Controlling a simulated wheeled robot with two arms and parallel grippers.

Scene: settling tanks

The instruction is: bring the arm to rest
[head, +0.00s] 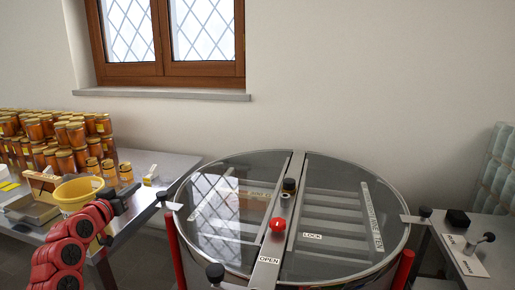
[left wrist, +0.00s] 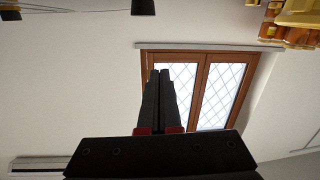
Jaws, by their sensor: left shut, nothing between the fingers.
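My left arm is red and black and comes in at the lower left of the head view. Its black gripper (head: 124,199) is raised in front of the steel side table, left of the round tank. In the left wrist view the two black fingers of the left gripper (left wrist: 160,75) lie together, shut with nothing between them. They point toward the wall and window, and touch nothing that I can see. My right arm and gripper are not in view.
The round tank (head: 330,262) has a clear two-part lid and a red knob (head: 278,225) on its crossbar. A steel table (head: 165,172) at left bears stacked honey jars (head: 50,135) and a yellow bucket (head: 78,193). A control panel (head: 465,262) stands at right.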

